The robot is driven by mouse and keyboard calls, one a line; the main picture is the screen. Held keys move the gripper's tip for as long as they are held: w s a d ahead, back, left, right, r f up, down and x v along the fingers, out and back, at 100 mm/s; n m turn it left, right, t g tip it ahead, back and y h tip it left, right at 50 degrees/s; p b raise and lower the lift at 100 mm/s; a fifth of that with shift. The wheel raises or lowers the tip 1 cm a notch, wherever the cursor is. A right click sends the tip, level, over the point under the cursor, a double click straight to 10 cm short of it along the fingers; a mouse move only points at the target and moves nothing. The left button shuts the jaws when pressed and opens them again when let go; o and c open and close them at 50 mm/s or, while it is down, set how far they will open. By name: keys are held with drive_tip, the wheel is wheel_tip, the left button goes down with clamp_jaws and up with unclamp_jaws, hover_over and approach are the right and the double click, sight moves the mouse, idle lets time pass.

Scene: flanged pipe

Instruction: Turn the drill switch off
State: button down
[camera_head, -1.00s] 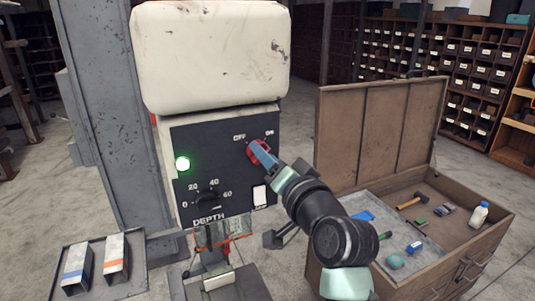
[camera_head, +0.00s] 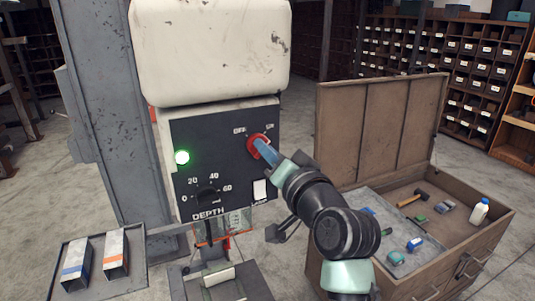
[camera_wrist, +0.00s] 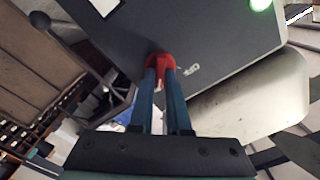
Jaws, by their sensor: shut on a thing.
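The drill's dark control panel (camera_head: 220,185) carries a red rotary switch (camera_head: 256,144) with OFF and ON marked above it. My gripper (camera_head: 265,153) is shut on this red switch, its blue fingers reaching in from the lower right. The wrist view shows the two fingers on either side of the red switch (camera_wrist: 160,63), with the OFF label beside it. The fingers hide part of the switch, and its exact pointing is hard to tell. A green lamp (camera_head: 182,157) on the panel's left is lit.
Below the switch are a black DEPTH dial (camera_head: 207,197) and a white rocker (camera_head: 260,189). A wooden tool chest (camera_head: 380,130) with an open lid stands at the right, holding small tools and a bottle (camera_head: 480,212). A tray (camera_head: 75,285) with two metal pieces is at lower left.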

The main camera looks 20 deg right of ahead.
drive_tip(key=shift+a+n+b, duration=0.2)
drive_tip(key=shift+n+b, duration=3.75)
drive_tip(key=shift+n, duration=0.35)
drive_tip(key=shift+a+n+b, duration=0.15)
drive_tip(key=shift+n+b, duration=3.75)
drive_tip(key=shift+n, duration=0.4)
drive_tip(key=c, duration=0.9)
unclamp_jaws()
drive_tip(key=s+b, duration=0.3)
drive_tip(key=s, duration=1)
drive_tip(key=shift+d+b, duration=0.2)
drive_tip(key=shift+b, duration=0.2)
